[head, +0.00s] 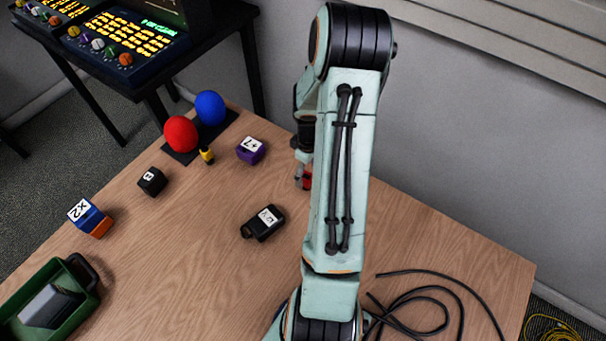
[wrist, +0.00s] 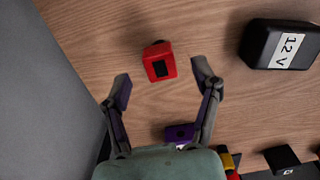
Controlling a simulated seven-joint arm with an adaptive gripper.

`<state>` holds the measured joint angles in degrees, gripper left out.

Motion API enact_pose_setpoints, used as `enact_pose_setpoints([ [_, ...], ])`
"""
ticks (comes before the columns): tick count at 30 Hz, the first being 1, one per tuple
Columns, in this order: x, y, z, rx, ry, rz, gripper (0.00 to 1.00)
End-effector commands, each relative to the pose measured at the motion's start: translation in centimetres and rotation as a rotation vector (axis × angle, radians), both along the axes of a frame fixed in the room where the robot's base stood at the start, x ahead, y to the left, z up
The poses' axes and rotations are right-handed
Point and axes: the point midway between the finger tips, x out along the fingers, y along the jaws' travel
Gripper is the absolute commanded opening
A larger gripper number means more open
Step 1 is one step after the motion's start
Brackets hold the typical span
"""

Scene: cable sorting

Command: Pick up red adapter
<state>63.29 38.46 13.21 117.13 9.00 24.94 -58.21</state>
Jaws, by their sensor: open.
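The red adapter (wrist: 160,65) lies on the wooden table in the wrist view, a small red block with a dark square on its face. In the head view only a small red part (head: 304,178) shows beside my arm, which hides the rest. My gripper (wrist: 163,80) is open and empty. In the wrist view its two fingers are spread, with the adapter centred just beyond the fingertips. I cannot tell the height between them. In the head view my gripper is mostly hidden behind my arm.
A purple block (head: 251,150) shows between the finger bases in the wrist view (wrist: 180,132). A black 12 V adapter (head: 263,223) lies right of the fingers there (wrist: 284,46). A green crate (head: 84,300) stands front left; black cable (head: 440,290) lies right. Red and blue balls stand behind.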

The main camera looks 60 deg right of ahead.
Motion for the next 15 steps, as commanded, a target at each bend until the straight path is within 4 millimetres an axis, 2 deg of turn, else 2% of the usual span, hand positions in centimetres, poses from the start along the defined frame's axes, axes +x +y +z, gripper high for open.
enact_pose_setpoints([
  [3,0.0,0.1,-1.8,0.003,0.001,0.0,0.63],
  [6,0.0,0.1,-2.6,0.001,0.0,0.0,0.63],
  [15,0.0,0.0,-2.9,-0.001,0.0,0.001,0.63],
])
